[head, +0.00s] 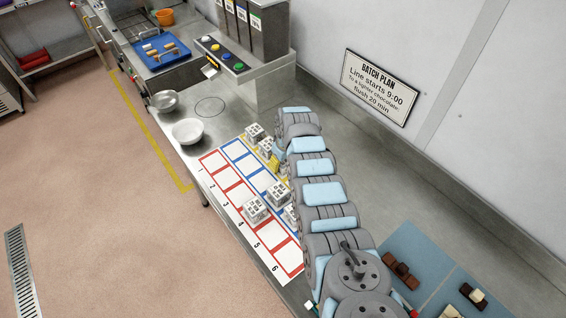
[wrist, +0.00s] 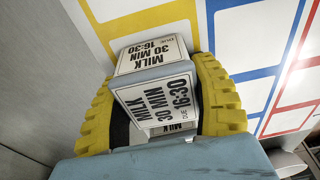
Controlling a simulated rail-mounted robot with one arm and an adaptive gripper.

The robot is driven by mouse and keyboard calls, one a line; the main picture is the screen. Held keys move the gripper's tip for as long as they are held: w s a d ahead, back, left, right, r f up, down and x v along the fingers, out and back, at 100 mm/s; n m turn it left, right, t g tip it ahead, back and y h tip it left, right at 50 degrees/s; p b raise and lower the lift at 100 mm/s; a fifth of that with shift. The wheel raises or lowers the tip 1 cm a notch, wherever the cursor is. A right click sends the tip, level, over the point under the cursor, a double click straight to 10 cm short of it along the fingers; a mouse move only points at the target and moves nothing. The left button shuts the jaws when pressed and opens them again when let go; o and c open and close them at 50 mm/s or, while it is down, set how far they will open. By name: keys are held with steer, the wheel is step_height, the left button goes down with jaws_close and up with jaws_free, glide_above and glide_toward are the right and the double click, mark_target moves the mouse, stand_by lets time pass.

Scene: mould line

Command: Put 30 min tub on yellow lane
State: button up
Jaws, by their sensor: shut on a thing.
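In the wrist view my gripper (wrist: 160,78) is shut on a white tub (wrist: 166,98) with a grey edge. Its labels read MILK, 30 MIN, 16:30. The yellow fingers sit on either side of it. The yellow lane (wrist: 122,14) shows just beyond the tub, near the mat's edge; whether the tub touches the mat cannot be told. In the head view my arm covers much of the yellow lane and most of my gripper (head: 274,158).
The mat has a red lane (head: 226,180) and a blue lane (head: 244,163), with numbered rows. Other white tubs stand at the upper end (head: 255,132) and mid-mat (head: 256,209). White bowl (head: 187,131) and metal bowl (head: 165,100) stand left. Chocolate pieces (head: 401,272) lie right.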

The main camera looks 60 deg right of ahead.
steer(key=o, duration=1.2)
steer(key=shift+o, duration=0.2)
steer(key=shift+s+a+r, duration=0.1)
steer(key=shift+s+r, duration=0.05)
steer(key=shift+r, duration=1.2)
steer(key=shift+s+a+r, duration=0.1)
steer(key=shift+r, duration=1.2)
steer(key=shift+s+a+r, duration=0.1)
steer(key=shift+s+r, duration=0.1)
steer(key=shift+r, duration=0.9)
steer(key=shift+s+a+r, duration=0.1)
steer(key=shift+s+r, duration=0.05)
steer(key=shift+r, duration=1)
steer(key=shift+s+r, duration=0.2)
steer(key=shift+r, duration=0.9)
